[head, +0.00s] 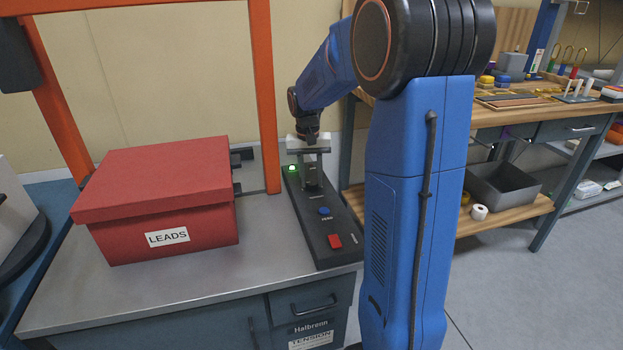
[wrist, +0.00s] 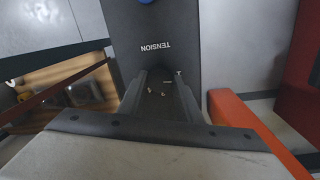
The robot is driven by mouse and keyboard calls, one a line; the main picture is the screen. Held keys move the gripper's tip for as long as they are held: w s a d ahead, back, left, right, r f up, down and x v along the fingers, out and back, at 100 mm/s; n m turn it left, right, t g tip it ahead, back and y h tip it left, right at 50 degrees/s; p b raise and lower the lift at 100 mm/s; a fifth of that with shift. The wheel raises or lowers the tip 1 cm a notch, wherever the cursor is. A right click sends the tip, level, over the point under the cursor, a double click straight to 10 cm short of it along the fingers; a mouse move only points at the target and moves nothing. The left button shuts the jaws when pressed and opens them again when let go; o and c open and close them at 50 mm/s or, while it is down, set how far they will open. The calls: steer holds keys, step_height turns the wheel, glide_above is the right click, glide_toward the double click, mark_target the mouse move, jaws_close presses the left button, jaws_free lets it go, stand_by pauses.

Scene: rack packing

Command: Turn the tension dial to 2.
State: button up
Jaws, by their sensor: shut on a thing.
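A long dark control panel (head: 336,240) lies on the metal bench top beside the red box. My gripper (head: 311,182) points down over the panel's far part, with its fingers low at the surface. In the wrist view my gripper (wrist: 162,95) has its two dark fingers on either side of the spot below the upside-down word TENSION (wrist: 156,47). It is shut on the tension dial, which is dark and hard to make out between the fingers. A few small pale marks show there. The dial's number and pointer cannot be read.
The panel bears a lit green lamp (head: 292,169), a blue button (head: 325,210) and a red button (head: 335,241). A red LEADS box (head: 165,200) stands close on the left. An orange upright (head: 265,100) rises beside the panel. A wooden workbench (head: 490,115) stands behind right.

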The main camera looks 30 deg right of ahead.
mark_target(309, 181)
steer(key=m, duration=0.4)
steer(key=shift+w+m, duration=0.1)
steer(key=shift+m, duration=1.9)
steer(key=o, duration=1)
steer(key=shift+o, duration=0.2)
steer(key=shift+r, duration=0.15)
step_height(309, 181, up, 17)
steer(key=w, duration=0.1)
